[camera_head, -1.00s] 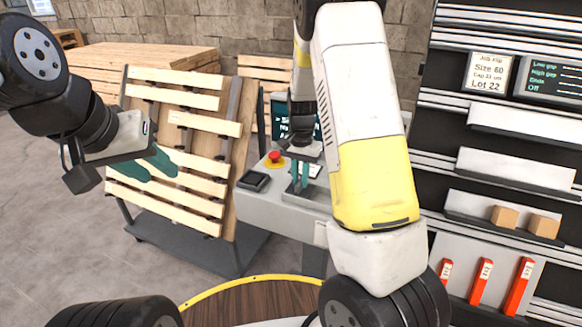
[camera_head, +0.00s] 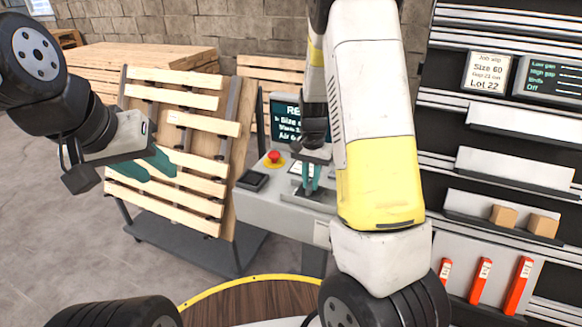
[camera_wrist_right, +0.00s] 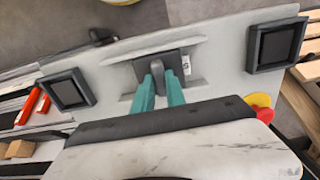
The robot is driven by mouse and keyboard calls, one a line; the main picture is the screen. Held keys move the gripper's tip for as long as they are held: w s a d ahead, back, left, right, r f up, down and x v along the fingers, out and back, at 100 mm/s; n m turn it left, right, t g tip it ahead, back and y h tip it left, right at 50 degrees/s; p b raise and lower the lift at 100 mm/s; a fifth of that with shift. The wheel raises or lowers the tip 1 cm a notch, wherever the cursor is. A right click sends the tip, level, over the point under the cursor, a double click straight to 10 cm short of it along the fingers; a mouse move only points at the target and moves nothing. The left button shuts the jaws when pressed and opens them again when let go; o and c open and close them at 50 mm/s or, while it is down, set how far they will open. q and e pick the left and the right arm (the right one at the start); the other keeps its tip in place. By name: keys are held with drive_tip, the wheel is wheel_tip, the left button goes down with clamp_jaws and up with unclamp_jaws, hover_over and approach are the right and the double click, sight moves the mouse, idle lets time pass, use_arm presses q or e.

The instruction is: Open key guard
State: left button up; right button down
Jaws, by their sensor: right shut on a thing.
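On the grey console (camera_wrist_right: 220,72), the right wrist view shows a dark plate (camera_wrist_right: 176,66) with a small white label at its edge, which looks like the key guard. A grey tab (camera_wrist_right: 157,70) stands up from it between my right fingertips. My right gripper (camera_head: 306,189) points down at the console and is shut on this tab; it also shows in the right wrist view (camera_wrist_right: 158,88). The fingers hide part of the plate, and I cannot tell how far it is tilted. My left gripper (camera_head: 147,168) is open and empty, held in front of the slatted pallet.
A red stop button (camera_head: 274,157) and a dark square pad (camera_head: 253,180) are on the console left of my right gripper. A screen (camera_head: 285,117) stands behind. A slatted pallet (camera_head: 185,130) leans on a cart at left. A shelf rack (camera_head: 520,160) stands right.

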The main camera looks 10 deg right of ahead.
sight(324, 202)
drive_tip(key=s+d, duration=0.1)
drive_tip(key=d, duration=0.1)
drive_tip(key=s+d, duration=0.1)
drive_tip(key=d, duration=0.1)
drive_tip(key=shift+s, duration=0.3)
drive_tip(key=c, duration=1.4)
unclamp_jaws()
drive_tip(key=shift+o, duration=0.2)
wheel_tip(324, 202, up, 8)
